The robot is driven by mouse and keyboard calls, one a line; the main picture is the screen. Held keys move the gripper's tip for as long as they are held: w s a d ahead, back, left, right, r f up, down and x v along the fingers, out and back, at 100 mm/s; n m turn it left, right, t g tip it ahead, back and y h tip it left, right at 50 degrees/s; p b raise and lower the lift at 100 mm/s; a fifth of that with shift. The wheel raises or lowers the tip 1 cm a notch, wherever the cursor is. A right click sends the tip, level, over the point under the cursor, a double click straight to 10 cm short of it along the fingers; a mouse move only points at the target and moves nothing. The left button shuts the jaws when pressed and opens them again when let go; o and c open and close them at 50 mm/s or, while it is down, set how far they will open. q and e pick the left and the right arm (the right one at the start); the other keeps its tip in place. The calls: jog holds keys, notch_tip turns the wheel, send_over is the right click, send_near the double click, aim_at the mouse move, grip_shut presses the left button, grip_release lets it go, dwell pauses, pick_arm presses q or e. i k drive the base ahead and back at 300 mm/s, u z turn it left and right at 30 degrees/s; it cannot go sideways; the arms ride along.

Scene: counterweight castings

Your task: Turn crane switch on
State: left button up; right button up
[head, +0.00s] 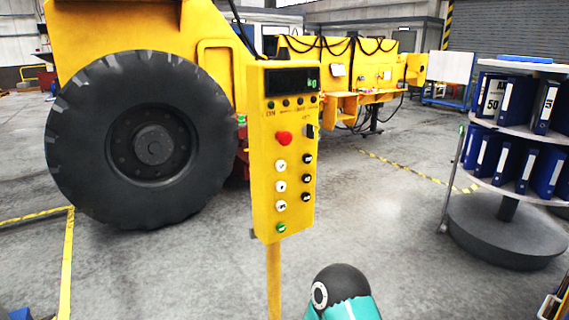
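A yellow crane control box (264,190) stands upright on a yellow post (273,275) in the middle of the head view. It has a dark display (290,82) at the top with green "kg" lettering. A black rotary switch (310,131) sits at the upper right of its face, beside a red mushroom button (284,138). Below are white buttons (280,186) on the left, black buttons (307,177) on the right and a green button (281,228) at the bottom. The switch's setting is too small to read. Neither gripper shows in this view.
A large yellow vehicle with a black tyre (140,140) stands behind the box on the left. A round rack (510,215) with blue binders (520,105) is on the right. Bare grey floor (400,215) lies between box and rack. A teal and black arm link of mine shows at bottom.

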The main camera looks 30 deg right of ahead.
aim_at(308, 130)
jog(key=z, duration=1.25)
jog(key=i, duration=0.15)
jog(key=u, duration=2.8)
jog(key=k, duration=1.35)
jog(key=z, duration=1.5)
jog(key=i, duration=0.6)
jog(key=z, duration=0.2)
